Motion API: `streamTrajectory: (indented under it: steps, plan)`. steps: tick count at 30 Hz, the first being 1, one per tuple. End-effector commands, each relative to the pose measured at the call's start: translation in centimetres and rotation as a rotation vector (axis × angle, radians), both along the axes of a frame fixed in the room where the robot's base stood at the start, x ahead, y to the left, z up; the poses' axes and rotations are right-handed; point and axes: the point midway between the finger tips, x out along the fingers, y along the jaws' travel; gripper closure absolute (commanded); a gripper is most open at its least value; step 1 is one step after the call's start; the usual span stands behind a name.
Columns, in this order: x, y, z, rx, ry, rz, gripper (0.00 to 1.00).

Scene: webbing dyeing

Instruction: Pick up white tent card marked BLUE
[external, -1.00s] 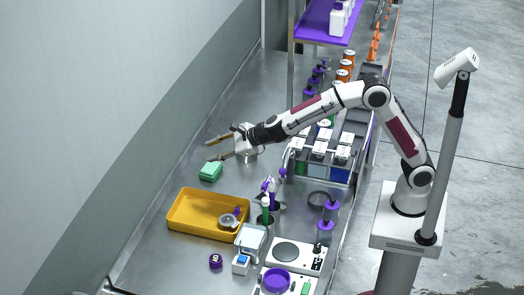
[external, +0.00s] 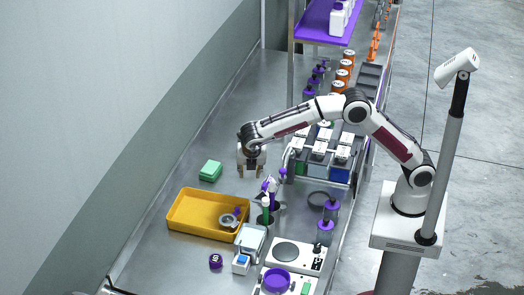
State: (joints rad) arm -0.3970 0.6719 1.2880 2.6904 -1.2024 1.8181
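My gripper (external: 251,174) points down above the bare steel bench, left of the rack. Its two fingers are apart and nothing shows between them. Small white cards stand on the rack of dye containers (external: 320,170): one at the left (external: 298,143), one in the middle (external: 320,146) and one at the right (external: 343,151), above a blue container (external: 340,174). The print on them is too small to read, so I cannot tell which card is marked BLUE. My gripper is apart from all of them.
A green sponge-like block (external: 210,171) lies left of my gripper. A yellow tray (external: 181,221) is in front. Purple-topped bottles (external: 268,195) stand between gripper and hotplate (external: 287,252). A small white box with a blue top (external: 241,264) is near the front. Bench behind my gripper is clear.

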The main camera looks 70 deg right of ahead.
Motion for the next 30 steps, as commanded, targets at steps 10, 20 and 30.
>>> streamTrajectory:
  steps: [10,20,30]
  plan:
    - [-4.6,-0.3,-0.1,0.015,0.060,-0.317,0.68]
    - [-4.5,-0.3,-0.1,0.016,0.050,-0.330,0.68]
    - [-4.5,-1.0,-1.6,0.014,0.052,-0.329,0.68]
